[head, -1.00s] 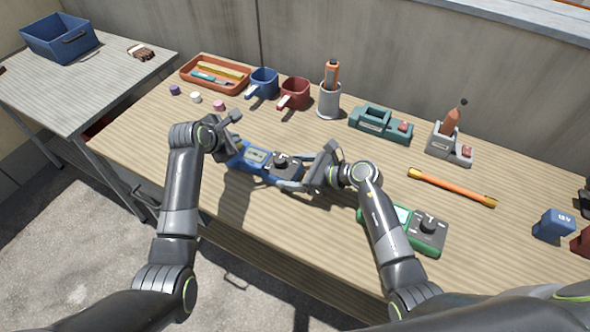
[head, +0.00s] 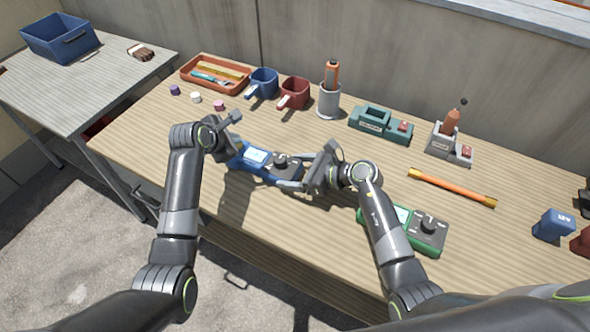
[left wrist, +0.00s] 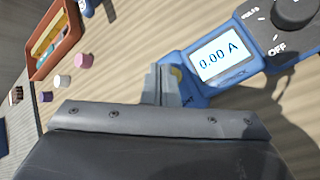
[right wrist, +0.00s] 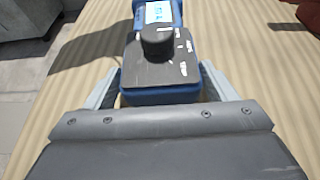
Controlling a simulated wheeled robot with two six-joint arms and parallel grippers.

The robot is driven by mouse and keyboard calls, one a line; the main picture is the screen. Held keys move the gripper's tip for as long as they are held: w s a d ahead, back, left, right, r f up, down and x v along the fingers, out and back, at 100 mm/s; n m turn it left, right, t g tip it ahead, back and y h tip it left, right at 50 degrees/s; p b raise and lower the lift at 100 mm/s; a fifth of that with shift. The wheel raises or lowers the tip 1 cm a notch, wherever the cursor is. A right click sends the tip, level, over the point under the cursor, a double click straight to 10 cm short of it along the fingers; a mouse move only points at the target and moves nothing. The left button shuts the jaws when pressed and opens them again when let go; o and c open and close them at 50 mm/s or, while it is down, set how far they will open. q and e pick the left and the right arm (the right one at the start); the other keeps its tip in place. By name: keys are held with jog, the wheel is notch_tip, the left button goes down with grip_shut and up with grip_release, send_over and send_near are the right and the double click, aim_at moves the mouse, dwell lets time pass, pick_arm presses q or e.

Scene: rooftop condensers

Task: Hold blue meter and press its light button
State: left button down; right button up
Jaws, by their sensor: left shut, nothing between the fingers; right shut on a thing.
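The blue meter (head: 262,163) lies on the wooden workbench, with a dark dial panel. Its screen (left wrist: 221,54) is lit and reads 0.00 A in the left wrist view. My right gripper (right wrist: 160,92) is shut on the dial end of the meter, one finger on each side. Whether the fingertips touch the button cannot be told. A green meter (head: 425,232) lies to the right, partly behind my right arm.
An orange rod (head: 452,187) lies to the right. The bench's front left is clear.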

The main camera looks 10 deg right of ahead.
pick_arm(q)
jog(key=shift+r, duration=0.2)
jog(key=shift+r, duration=2.95)
pick_arm(e)
jog(key=o, duration=1.3)
